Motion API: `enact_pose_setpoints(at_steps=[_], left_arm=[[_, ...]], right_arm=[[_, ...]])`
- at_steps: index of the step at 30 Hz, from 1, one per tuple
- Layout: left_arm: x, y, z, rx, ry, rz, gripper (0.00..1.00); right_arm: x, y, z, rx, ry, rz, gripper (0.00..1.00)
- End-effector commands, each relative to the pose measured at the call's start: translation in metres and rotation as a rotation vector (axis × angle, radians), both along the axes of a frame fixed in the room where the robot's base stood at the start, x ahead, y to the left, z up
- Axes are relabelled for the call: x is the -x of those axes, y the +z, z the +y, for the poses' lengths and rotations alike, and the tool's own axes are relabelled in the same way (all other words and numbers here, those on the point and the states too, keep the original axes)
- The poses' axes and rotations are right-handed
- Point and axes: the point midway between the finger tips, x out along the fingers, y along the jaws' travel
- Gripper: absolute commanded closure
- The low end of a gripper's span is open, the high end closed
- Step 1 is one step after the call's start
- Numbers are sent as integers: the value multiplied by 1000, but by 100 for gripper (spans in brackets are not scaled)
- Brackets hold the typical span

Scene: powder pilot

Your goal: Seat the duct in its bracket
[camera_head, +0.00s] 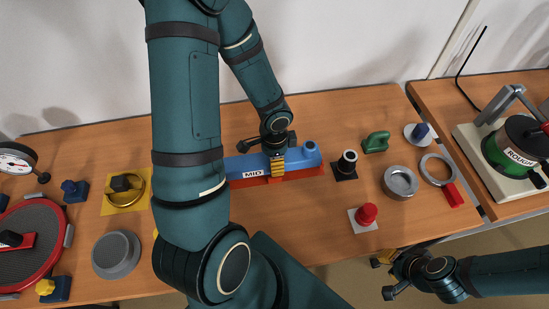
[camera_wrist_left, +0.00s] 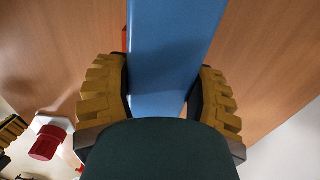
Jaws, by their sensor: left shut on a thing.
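The blue duct (camera_head: 300,156), labelled MID, lies lengthwise along the red bracket (camera_head: 248,183) in the middle of the table. My left gripper (camera_head: 277,163) is shut on the duct from above. The left wrist view shows the duct (camera_wrist_left: 165,60) between its two yellow fingers, with a sliver of the red bracket (camera_wrist_left: 125,38) beside it. I cannot tell whether the duct is fully down in the bracket. My right gripper (camera_head: 385,278) is open and empty, off the table's front edge.
Right of the duct stand a black fitting (camera_head: 346,165), a green part (camera_head: 376,142), a red knob (camera_head: 367,214) and a metal cup (camera_head: 399,182). A grey round lid (camera_head: 116,254) and a round sieve (camera_head: 35,220) are at left. The front middle of the table is clear.

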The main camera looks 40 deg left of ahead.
Motion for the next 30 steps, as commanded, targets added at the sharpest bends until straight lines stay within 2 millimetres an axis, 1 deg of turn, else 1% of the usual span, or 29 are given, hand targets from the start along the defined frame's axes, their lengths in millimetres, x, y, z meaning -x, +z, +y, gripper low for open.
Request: enact_pose_setpoints(at_steps=[1,14,21,30], left_arm=[[0,-2,0,0,0,-1,85],[0,-12,0,0,0,-1,85],[0,-8,0,0,1,0,85],[0,2,0,0,1,0,85]], right_arm=[[1,-3,1,0,2,2,77],[1,-14,1,-1,3,5,77],[3,-11,4,-5,10,8,77],[0,-2,2,-3,5,2,77]])
